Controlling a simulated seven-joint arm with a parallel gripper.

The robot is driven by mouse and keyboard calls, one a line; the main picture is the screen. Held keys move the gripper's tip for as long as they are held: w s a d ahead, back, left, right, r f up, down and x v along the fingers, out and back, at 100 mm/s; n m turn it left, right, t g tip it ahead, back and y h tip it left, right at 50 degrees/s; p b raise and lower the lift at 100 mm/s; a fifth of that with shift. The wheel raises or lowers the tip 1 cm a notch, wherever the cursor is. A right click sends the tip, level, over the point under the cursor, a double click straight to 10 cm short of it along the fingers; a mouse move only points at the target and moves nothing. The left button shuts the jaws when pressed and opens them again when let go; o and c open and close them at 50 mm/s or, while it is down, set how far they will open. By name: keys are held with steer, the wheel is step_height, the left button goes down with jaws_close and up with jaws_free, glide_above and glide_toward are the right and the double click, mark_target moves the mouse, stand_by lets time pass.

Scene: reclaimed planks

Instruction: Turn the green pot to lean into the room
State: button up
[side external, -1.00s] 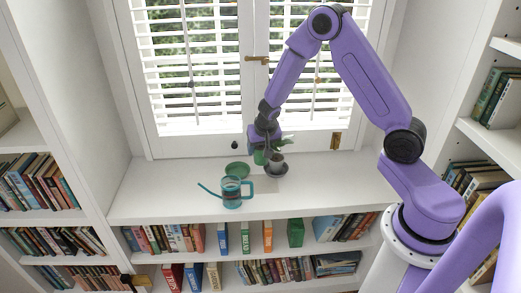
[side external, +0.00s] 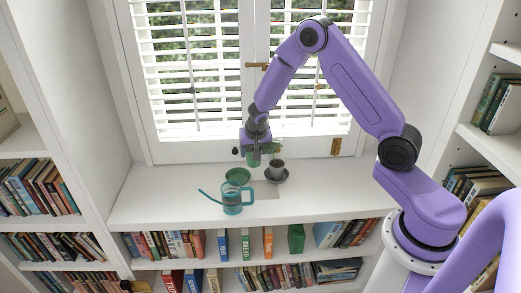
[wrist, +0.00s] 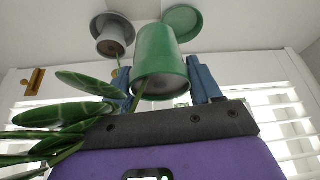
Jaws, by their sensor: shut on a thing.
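The green pot (side external: 254,159) is between the fingers of my gripper (side external: 254,151), which is shut on it near the window side of the white sill. In the wrist view, the pot (wrist: 160,55) fills the space between the blue fingertips (wrist: 165,82). Its soil and rim face the camera. Broad green leaves with pale veins (wrist: 85,85) spread to the left there. A green saucer (side external: 237,176) lies empty, left of and in front of the pot. Whether the pot's base touches the sill is unclear.
A grey pot (side external: 277,166) on a dark saucer (side external: 275,178) stands close to the right. A teal watering can (side external: 232,197) stands near the front edge. Window shutters (side external: 190,100) are right behind. The sill (side external: 150,195) is clear at left and far right.

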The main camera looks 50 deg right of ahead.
steer(key=w+f, duration=0.3)
steer(key=w+d+f+m, duration=0.1)
steer(key=w+f, duration=0.3)
steer(key=w+f+m, duration=0.1)
steer(key=w+f, duration=0.2)
steer(key=shift+w+d+f+g+h, duration=0.15)
steer(key=shift+d+f+g+h, duration=0.15)
steer(key=shift+d+g, duration=0.1)
steer(key=shift+f, duration=1.4)
steer(key=o, duration=1.5)
steer(key=shift+c, duration=0.2)
